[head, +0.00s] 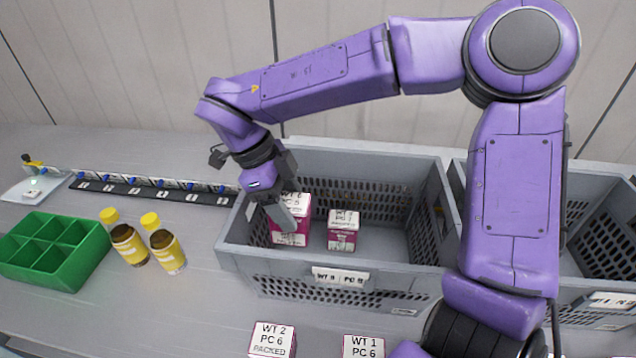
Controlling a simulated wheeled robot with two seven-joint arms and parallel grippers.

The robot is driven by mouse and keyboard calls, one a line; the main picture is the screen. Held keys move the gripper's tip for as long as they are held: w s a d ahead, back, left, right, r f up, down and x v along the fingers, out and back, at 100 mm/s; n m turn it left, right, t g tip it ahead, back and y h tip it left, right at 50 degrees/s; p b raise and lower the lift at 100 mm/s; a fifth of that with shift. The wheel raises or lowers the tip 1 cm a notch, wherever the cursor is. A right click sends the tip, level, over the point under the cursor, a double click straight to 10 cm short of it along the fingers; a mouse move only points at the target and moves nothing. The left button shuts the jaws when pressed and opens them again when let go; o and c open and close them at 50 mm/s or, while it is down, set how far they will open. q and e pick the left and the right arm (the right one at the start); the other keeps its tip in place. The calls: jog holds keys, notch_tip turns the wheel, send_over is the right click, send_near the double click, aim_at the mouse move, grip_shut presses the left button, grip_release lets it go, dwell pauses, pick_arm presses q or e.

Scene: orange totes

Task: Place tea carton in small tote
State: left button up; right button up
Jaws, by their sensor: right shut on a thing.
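My right gripper (283,215) reaches down into a grey tote (345,283) and is shut on a white and magenta carton (291,238) near the tote's left side. The finger covers part of the carton's front. Whether the carton is lifted off the tote floor I cannot tell. A second, smaller white and magenta carton (343,232) stands upright just right of it in the same tote, apart from the gripper. My left gripper is not in view.
Two more labelled cartons (272,341) and (363,346) show at the front edge. Another grey tote (590,285) stands at right, partly behind my arm. Two yellow-capped bottles (127,240) and (165,246) and a green divided tray (60,270) are at left. A black strip (150,189) runs behind.

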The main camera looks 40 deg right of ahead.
aim_at(292, 235)
notch_tip(292, 235, down, 8)
jog(key=shift+w+r, duration=0.1)
jog(key=shift+r, duration=0.1)
jog(key=shift+f, duration=0.3)
jog(key=shift+f, duration=0.25)
jog(key=o, duration=1.2)
jog(key=v, duration=1.3)
jog(key=shift+s+d+r, duration=0.15)
jog(key=shift+s+r, duration=0.05)
jog(key=shift+s, duration=0.05)
